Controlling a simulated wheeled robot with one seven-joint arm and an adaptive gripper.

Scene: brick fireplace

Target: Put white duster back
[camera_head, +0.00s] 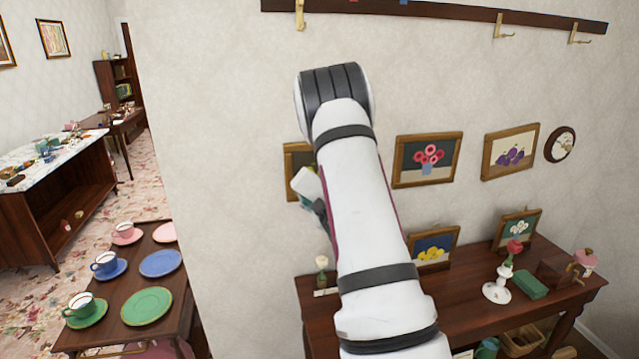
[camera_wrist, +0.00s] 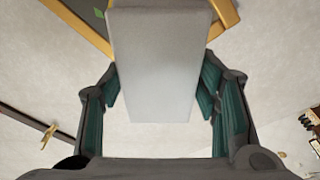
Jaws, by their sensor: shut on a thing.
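My gripper (camera_wrist: 160,84) is shut on a pale, block-shaped thing, which I take to be the white duster (camera_wrist: 158,62). Its teal-lined fingers lie along both sides of the block. In the head view the white duster (camera_head: 304,182) sticks out to the left of my arm, in front of the wall and a framed picture. My gripper (camera_head: 318,196) is mostly hidden there behind my white forearm. The duster is held up in the air, clear of the table below.
A dark rail (camera_head: 430,12) with brass hooks runs along the wall above. Framed pictures (camera_head: 428,158) hang behind my arm. A side table (camera_head: 125,325) at left bears cups and plates.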

